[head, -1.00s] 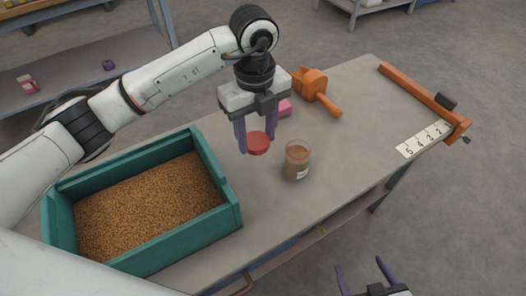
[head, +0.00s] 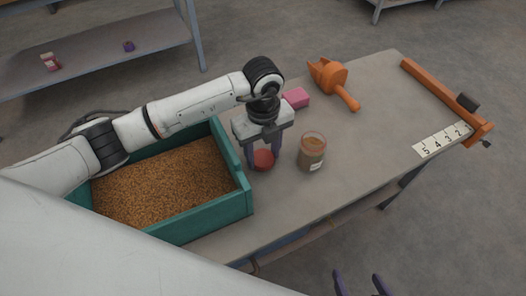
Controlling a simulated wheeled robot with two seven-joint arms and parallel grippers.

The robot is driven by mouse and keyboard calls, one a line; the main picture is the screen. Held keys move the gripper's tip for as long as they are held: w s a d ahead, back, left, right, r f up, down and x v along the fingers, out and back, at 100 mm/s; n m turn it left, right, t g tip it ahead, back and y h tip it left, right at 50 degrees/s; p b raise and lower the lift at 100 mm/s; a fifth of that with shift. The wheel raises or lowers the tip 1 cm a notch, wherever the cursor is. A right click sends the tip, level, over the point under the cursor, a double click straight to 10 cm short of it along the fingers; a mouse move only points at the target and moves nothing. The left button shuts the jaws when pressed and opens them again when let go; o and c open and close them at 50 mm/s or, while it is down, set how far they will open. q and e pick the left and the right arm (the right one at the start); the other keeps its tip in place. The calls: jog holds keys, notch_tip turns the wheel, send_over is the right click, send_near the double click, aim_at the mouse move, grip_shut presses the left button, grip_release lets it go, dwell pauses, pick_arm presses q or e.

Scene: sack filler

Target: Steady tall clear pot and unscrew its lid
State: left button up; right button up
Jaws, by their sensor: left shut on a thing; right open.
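The tall clear pot (head: 312,152) stands upright and open on the table, with brown contents and a pale label low on its side. Its red lid (head: 263,160) is off, to the left of the pot. My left gripper (head: 264,162) is shut on the lid, low beside the green bin; I cannot tell whether the lid touches the table. My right gripper (head: 361,284) is open and empty at the bottom edge, in front of the table and well away from the pot. Only its fingertips show.
A green bin (head: 247,203) full of grain stands on the left of the table (head: 365,120). A pink block (head: 296,98), an orange scoop (head: 330,76), an orange clamp-like bar (head: 440,90) and a number strip (head: 440,140) lie behind and right. The table right of the pot is clear.

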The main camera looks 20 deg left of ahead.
aim_at(263, 158)
pick_arm(q)
jog(key=o, duration=0.7)
jog(key=shift+f, duration=0.15)
jog(key=o, duration=0.5)
jog(key=shift+c, duration=0.2)
jog(key=shift+r, duration=0.4)
notch_tip(263, 158, up, 12)
jog(key=shift+f+b, duration=0.2)
jog(key=shift+b, duration=0.1)
